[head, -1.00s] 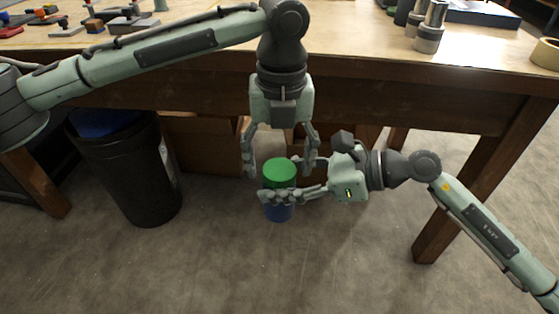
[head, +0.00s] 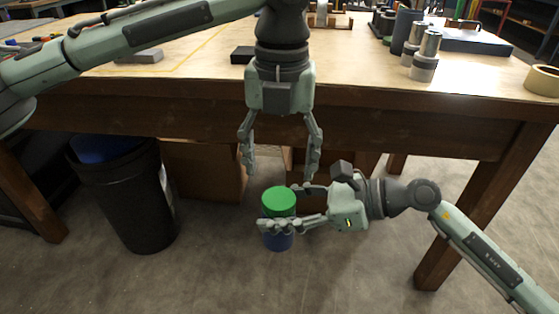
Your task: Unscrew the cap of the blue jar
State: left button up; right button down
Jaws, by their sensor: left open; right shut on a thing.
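The blue jar (head: 279,242) is upright in the head view, in front of the table. Its green cap (head: 278,200) sits on top. My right gripper (head: 277,222) reaches in from the right and is shut on the jar, with fingers around its side just below the cap. My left gripper (head: 280,176) points down above the cap. Its fingers are spread wide and empty, with the tips a little above and behind the cap in the picture. Part of the jar's body is hidden by my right gripper's fingers.
The wooden table (head: 380,125) stands behind the jar, with metal cylinders (head: 425,58) and a tape roll (head: 542,81) on top. A black bin (head: 125,195) stands at the left. Cardboard boxes (head: 205,175) are under the table. The floor in front is clear.

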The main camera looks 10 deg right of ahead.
aim_at(279, 198)
pick_arm(q)
notch_tip(279, 198, down, 7)
jog(key=shift+r, duration=0.2)
jog(key=shift+c, duration=0.6)
jog(key=c, duration=1.1)
jog(key=n, duration=0.3)
jog(key=o, duration=1.3)
jog(key=shift+r, duration=0.15)
